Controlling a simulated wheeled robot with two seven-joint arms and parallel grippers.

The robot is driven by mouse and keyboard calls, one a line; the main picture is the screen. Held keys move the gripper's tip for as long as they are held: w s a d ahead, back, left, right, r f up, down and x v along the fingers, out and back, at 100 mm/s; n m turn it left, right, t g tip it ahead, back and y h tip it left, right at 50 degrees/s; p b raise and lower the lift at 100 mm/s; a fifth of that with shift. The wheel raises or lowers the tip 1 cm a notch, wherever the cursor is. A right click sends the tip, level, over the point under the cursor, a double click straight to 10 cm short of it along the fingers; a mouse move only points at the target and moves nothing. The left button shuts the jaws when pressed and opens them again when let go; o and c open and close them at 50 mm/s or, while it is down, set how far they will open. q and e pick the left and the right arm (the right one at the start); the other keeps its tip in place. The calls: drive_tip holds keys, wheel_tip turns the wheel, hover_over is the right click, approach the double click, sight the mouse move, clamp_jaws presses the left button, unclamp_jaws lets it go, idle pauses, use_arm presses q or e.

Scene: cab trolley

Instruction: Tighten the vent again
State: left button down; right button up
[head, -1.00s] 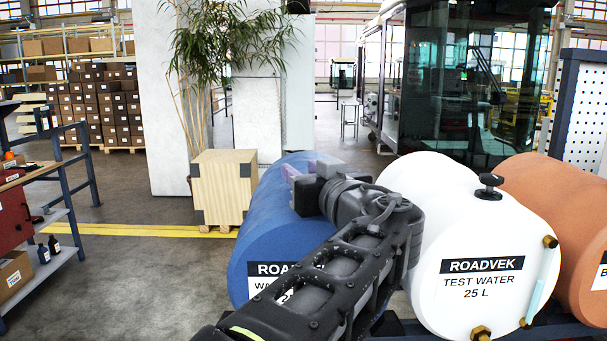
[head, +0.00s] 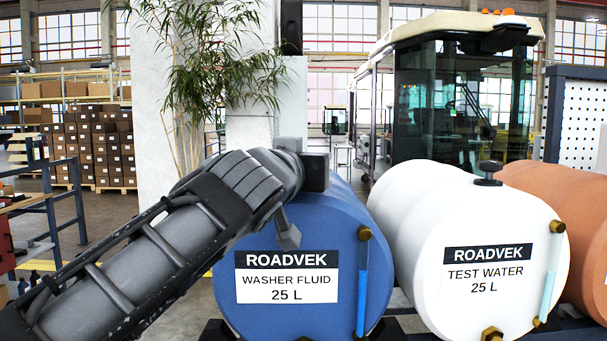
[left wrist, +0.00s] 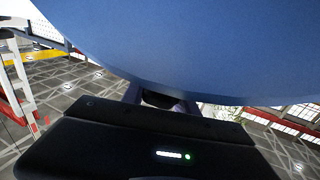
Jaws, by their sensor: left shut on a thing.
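The blue washer fluid tank (head: 345,225) stands left of the white test water tank (head: 470,250). My left arm comes in from the left, and its gripper (head: 315,172) is over the top of the blue tank; its fingertips are hidden there. In the left wrist view the gripper (left wrist: 160,98) is shut on a dark round part, apparently the blue tank's vent (left wrist: 158,100), against the blue surface (left wrist: 190,45). The vent is hidden in the head view. The white tank has its own black vent (head: 489,174). My right gripper is not in view.
An orange tank (head: 585,230) stands at the right edge, close beside the white one. The blue tank has an upright sight tube (head: 362,290) on its front. A plant (head: 205,70) and a glazed cab (head: 455,100) stand behind. Shelving (head: 75,130) is at the far left.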

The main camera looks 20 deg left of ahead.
use_arm(q)
drive_tip(key=m+h, duration=0.1)
drive_tip(key=h, duration=0.1)
drive_tip(key=d+m+h, duration=0.1)
drive_tip(key=m+h, duration=0.1)
drive_tip(key=shift+h, duration=0.4)
drive_tip(key=shift+s+d+m+g+h+b, duration=0.1)
drive_tip(key=shift+m+g+h+b, duration=0.1)
drive_tip(key=shift+m+h, duration=0.35)
drive_tip(key=shift+w+d+m+g+h+b, duration=0.1)
drive_tip(key=shift+m+h+b, duration=0.2)
drive_tip(key=shift+h, duration=0.5)
drive_tip(key=shift+s+d+m+g+h+b, duration=0.1)
drive_tip(key=shift+m+h+b, duration=0.05)
drive_tip(key=shift+m+h, duration=0.4)
drive_tip(key=c, duration=0.9)
unclamp_jaws()
drive_tip(key=shift+a, duration=0.1)
drive_tip(key=shift+c, duration=0.2)
drive_tip(key=shift+b+v, duration=0.75)
drive_tip(key=shift+v, duration=3.15)
drive_tip(key=shift+a, duration=0.1)
